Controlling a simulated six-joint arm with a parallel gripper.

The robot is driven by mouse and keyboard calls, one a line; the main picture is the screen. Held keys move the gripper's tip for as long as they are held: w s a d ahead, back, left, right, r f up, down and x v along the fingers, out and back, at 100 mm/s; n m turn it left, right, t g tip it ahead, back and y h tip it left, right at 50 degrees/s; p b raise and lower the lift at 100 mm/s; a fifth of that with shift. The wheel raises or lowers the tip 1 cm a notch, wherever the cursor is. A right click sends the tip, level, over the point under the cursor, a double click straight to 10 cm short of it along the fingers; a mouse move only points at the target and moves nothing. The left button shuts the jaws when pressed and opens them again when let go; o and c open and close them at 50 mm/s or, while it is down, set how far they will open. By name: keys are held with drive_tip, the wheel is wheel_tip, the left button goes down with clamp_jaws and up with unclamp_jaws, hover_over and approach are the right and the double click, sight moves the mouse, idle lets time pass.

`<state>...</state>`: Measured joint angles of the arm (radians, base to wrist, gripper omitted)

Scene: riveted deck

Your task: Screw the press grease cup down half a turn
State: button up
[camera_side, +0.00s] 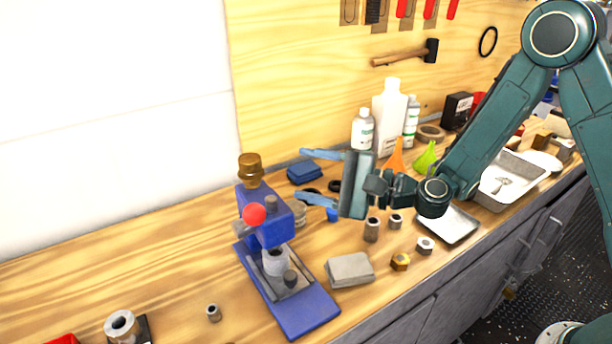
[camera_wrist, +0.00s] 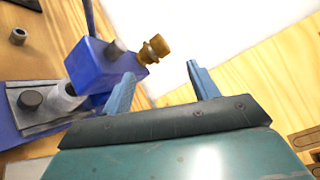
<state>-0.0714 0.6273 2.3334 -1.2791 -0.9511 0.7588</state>
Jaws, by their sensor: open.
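The brass grease cup (camera_side: 250,168) sits upright on top of the blue press (camera_side: 305,308). In the wrist view the cup (camera_wrist: 157,47) shows at the end of the blue press head (camera_wrist: 90,68), ahead of my jaws and left of the middle between them. My gripper (camera_side: 301,175) is open and empty. Its two blue fingers point left toward the press, to the right of the cup and apart from it. In the wrist view the fingers of my gripper (camera_wrist: 159,78) stand wide apart with nothing between them.
A red knob (camera_side: 254,214) sticks out from the press head. A grey block (camera_side: 350,270) and several nuts and bushings stand right of the press. Bottles (camera_side: 390,115) and an orange funnel (camera_side: 396,158) stand behind my gripper.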

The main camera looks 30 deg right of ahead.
sight(249, 158)
drive_tip(key=d+n+g+y, duration=0.1)
drive_tip(key=n, duration=0.7)
drive_tip(key=w+d+n+g+y, duration=0.1)
drive_tip(key=n, duration=0.8)
drive_tip(key=d+n+g+y, duration=0.1)
drive_tip(key=n, duration=0.7)
drive_tip(key=shift+w+d+n, duration=0.15)
drive_tip(key=shift+d+n, duration=0.05)
drive_tip(key=shift+n, duration=0.1)
drive_tip(key=shift+w+a, duration=0.1)
drive_tip(key=shift+a, duration=0.05)
drive_tip(key=shift+x, duration=6.75)
drive_tip(key=shift+r, duration=0.15)
drive_tip(key=shift+c, duration=0.2)
drive_tip(key=c, duration=0.9)
